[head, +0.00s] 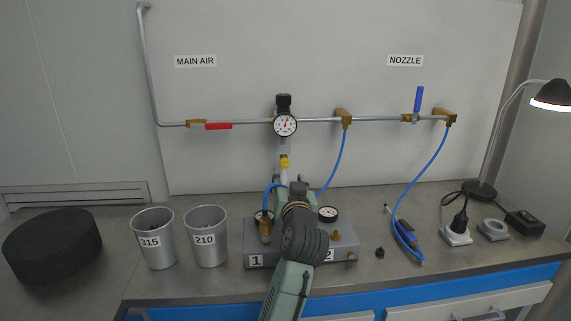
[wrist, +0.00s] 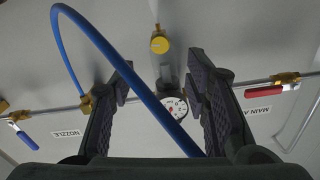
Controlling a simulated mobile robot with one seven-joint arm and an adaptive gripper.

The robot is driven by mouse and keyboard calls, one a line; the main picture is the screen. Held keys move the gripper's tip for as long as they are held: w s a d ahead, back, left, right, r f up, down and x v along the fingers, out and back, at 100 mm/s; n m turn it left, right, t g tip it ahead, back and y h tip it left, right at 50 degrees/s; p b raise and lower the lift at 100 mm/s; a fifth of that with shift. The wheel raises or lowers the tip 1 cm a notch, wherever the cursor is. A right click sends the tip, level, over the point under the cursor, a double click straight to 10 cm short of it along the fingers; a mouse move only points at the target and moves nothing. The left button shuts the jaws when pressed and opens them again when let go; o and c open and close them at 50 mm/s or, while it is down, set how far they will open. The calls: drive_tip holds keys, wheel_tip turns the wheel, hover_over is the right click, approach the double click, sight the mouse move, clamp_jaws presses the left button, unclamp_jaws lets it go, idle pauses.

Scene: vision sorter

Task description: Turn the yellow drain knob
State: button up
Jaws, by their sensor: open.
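The yellow drain knob (head: 284,162) sits at the bottom of the filter bowl under the pressure gauge (head: 285,125) on the wall pipe. In the wrist view, which is upside down, the yellow drain knob (wrist: 160,45) appears ahead of my gripper (wrist: 160,72), in the gap between the two dark fingers. The fingers are apart and hold nothing. In the head view my gripper (head: 297,187) is just below the knob, partly hidden by my own arm. A blue hose (wrist: 125,75) crosses the wrist view between the fingers. I cannot tell whether it touches them.
Cups marked 315 (head: 155,246) and 210 (head: 206,246) are at left. The red-handled valve (head: 217,126) and blue-handled valve (head: 418,99) flank the gauge.

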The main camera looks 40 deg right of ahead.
sight(285, 164)
drive_tip(key=p+x, duration=0.2)
drive_tip(key=x, duration=0.6)
drive_tip(key=shift+c, duration=0.2)
clamp_jaws()
